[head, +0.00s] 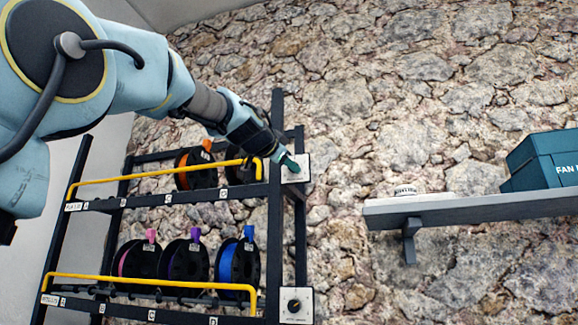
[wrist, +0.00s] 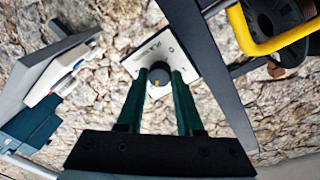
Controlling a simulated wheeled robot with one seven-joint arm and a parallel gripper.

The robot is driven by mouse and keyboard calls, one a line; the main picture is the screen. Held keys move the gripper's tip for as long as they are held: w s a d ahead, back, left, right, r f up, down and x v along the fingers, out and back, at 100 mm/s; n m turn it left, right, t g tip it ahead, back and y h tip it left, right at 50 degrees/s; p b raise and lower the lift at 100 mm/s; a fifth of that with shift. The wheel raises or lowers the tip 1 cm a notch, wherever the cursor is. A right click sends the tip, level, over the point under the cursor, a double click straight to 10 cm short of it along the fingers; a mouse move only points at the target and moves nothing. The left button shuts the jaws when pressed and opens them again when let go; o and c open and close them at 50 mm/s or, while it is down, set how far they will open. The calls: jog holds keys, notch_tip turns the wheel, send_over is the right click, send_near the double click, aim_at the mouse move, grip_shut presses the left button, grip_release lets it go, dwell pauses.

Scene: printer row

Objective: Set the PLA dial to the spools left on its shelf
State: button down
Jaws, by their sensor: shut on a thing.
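The upper dial plate (head: 302,174) is a white square on the rack's right post beside the upper shelf. It also shows in the wrist view (wrist: 139,58), with small print that seems to read PLA. Its dark round knob (wrist: 159,73) has a small yellow mark pointing toward my palm. My gripper (head: 289,163) has its green fingers shut on the knob, one on each side. On the upper shelf, an orange-and-black spool (head: 196,168) stands behind the yellow bar. In the head view the knob is hidden.
The lower shelf holds a pink spool (head: 139,259), a purple spool (head: 186,261) and a blue spool (head: 238,264). A lower dial (head: 295,305) sits below on the same post. A wall shelf (head: 470,209) at right carries a teal box (head: 545,160). Stone wall lies between.

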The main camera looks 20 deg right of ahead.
jog(key=n, duration=0.5)
jog(key=n+t, duration=0.1)
jog(key=n, duration=0.5)
jog(key=shift+s+d+f+b, duration=0.1)
jog(key=shift+f+b, duration=0.05)
jog(key=shift+b, duration=0.15)
jog(key=shift+n, duration=0.4)
jog(key=c, duration=0.6)
grip_release()
jog(key=shift+o, duration=0.2)
